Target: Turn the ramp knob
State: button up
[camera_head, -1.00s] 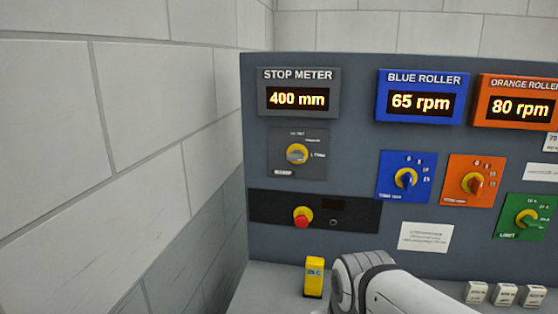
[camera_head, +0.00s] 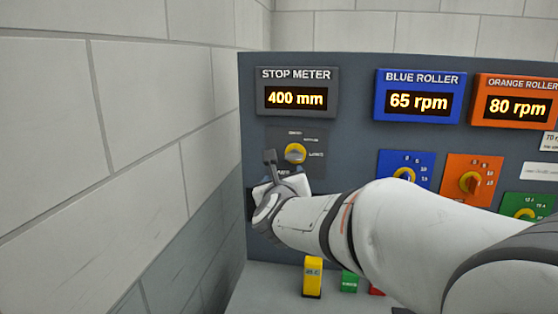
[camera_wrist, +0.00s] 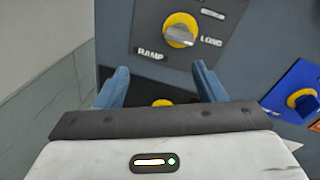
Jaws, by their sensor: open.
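The ramp knob (camera_head: 295,153) has a yellow collar and a grey handle, on a dark grey plate on the panel under the stop meter display. In the wrist view the ramp knob (camera_wrist: 180,32) is near the top; its handle lies roughly sideways, towards the word LONG at its right. My gripper (camera_head: 271,157) is in front of the panel, just left of the knob in the head view. In the wrist view my gripper (camera_wrist: 161,80) has its two blue fingers spread apart with nothing between them, and the knob lies beyond the fingertips.
The stop meter display (camera_head: 297,98) reads 400 mm. A blue knob (camera_head: 404,174) and an orange knob (camera_head: 471,183) are to the right. A yellow collar (camera_wrist: 162,102) shows below the ramp plate, partly hidden. A wall (camera_head: 130,150) stands close on the left.

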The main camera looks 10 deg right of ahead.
aim_at(294, 158)
jog(key=w+d+m+h, duration=0.1)
jog(key=w, duration=0.1)
jog(key=w+d+r+m+p, duration=0.1)
jog(key=w+m, duration=0.1)
jog(key=w, duration=0.1)
jog(key=w+d+m+h+p, duration=0.1)
jog(key=w+d+m, duration=0.1)
jog(key=w, duration=0.1)
jog(key=shift+w+r+h, duration=0.1)
jog(key=shift+r+h, duration=0.1)
jog(key=shift+h, duration=0.1)
